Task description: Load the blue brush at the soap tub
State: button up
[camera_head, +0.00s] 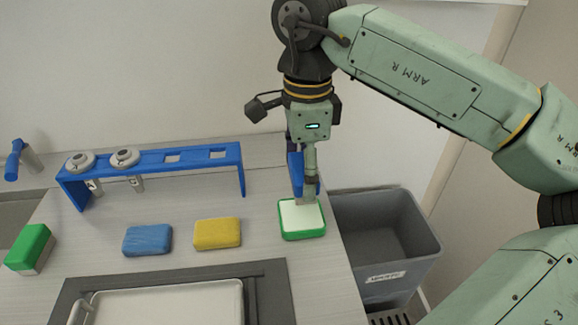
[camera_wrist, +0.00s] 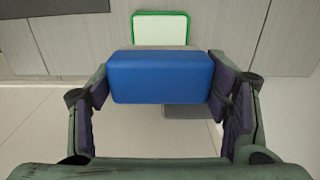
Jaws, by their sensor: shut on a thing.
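The blue brush (camera_head: 295,168) is held upright in my gripper (camera_head: 309,182). In the wrist view the brush shows as a blue block (camera_wrist: 160,77) between the two fingers (camera_wrist: 160,98), which are shut on it. The soap tub (camera_head: 303,236), a green-rimmed square with white filling, sits near the counter's right edge. It also shows just beyond the brush in the wrist view (camera_wrist: 160,14). The brush is right over the tub's far part. Its lower end is partly hidden by a finger, so I cannot tell whether it touches the white soap.
A blue sponge (camera_head: 147,240) and a yellow sponge (camera_head: 217,233) lie left of the tub. A green block (camera_head: 28,243) is far left. A blue rack (camera_head: 205,155) holds two grey tools behind. A tray (camera_head: 165,305) is in front; a grey bin (camera_head: 400,262) stands right.

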jog(key=shift+a+f+b, duration=0.1)
jog(key=shift+f+b, duration=1.75)
jog(key=shift+f, duration=1.1)
jog(key=shift+f+b, duration=0.55)
jog(key=shift+b, duration=0.05)
jog(key=shift+r+p, duration=2.4)
jog(key=shift+r, duration=1.15)
